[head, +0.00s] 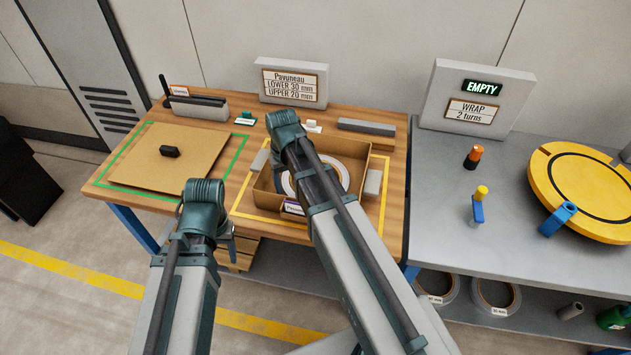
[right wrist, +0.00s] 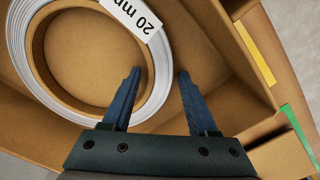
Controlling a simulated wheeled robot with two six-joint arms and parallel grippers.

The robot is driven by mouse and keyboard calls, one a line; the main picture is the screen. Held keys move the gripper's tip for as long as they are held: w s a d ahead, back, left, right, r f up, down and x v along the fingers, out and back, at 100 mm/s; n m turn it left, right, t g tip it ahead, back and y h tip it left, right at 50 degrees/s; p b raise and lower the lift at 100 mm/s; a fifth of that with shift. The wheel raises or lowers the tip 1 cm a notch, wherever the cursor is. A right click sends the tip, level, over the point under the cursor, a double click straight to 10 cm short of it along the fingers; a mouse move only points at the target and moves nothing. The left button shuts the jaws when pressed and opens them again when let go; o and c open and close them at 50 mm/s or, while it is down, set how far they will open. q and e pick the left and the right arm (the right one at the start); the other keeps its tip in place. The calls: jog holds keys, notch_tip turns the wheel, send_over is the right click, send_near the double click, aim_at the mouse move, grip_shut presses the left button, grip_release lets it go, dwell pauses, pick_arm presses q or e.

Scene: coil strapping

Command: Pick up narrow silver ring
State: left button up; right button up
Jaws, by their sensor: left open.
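The narrow silver ring (right wrist: 39,62), with a brown core and a "20 mm" label, lies in the cardboard box in the right wrist view. In the head view the ring (head: 344,172) is partly hidden behind my right arm. My right gripper (right wrist: 158,72) reaches into the box with its fingers apart. One finger is on the inner side of the ring's band and the other on the outer side, with small gaps showing. My left gripper (head: 231,240) is mostly hidden by its own arm, in front of the table, away from the ring.
The cardboard box (head: 262,189) stands inside a yellow outline on the wooden table. A cardboard sheet (head: 150,172) with a black block lies to the left. The grey bench (head: 440,185) at right carries a yellow turntable (head: 590,185). More rings (head: 495,295) are on the shelf below.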

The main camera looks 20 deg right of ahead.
grip_shut()
dwell(1.2)
